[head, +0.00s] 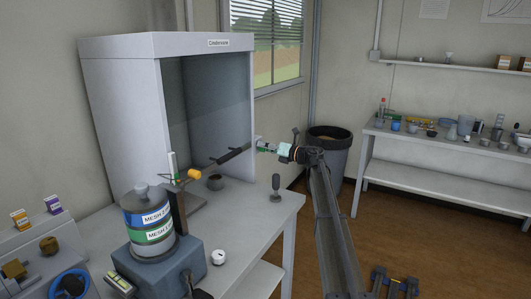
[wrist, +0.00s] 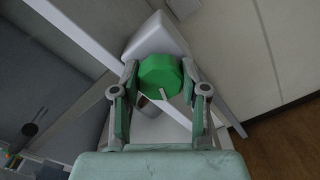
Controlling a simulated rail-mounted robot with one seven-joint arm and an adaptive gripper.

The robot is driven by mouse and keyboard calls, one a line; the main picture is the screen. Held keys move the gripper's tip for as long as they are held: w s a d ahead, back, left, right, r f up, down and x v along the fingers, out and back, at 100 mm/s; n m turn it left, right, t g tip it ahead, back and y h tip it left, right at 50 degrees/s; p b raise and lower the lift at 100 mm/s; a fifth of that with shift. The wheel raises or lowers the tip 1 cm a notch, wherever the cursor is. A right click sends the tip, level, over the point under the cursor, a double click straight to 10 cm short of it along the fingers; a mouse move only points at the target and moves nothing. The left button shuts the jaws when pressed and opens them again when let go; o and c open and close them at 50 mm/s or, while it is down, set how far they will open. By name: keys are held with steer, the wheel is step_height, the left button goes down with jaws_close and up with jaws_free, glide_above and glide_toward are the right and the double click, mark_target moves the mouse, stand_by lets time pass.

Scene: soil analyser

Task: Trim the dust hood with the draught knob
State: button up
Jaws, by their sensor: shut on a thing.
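The dust hood (head: 150,52) is a pale grey cabinet with a dark glass front, standing on the bench at the left in the head view. My gripper (head: 262,147) reaches its right side wall from the right. In the wrist view a round green knob (wrist: 160,78) with a white pointer mark sits between the two fingers of my gripper (wrist: 159,70). The fingers are shut on the knob from both sides. The mark points down and to the right in that view. In the head view the knob cannot be made out clearly at the gripper's tip.
A bin (head: 328,150) stands behind my arm. A shelf table (head: 440,135) with small vessels is at the right. The brown floor between is mostly clear.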

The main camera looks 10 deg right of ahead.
steer(key=shift+r+n, duration=0.1)
steer(key=shift+n, duration=0.3)
steer(key=o, duration=1.1)
steer(key=shift+a, duration=0.15)
steer(key=shift+o, duration=0.2)
steer(key=v, duration=1.2)
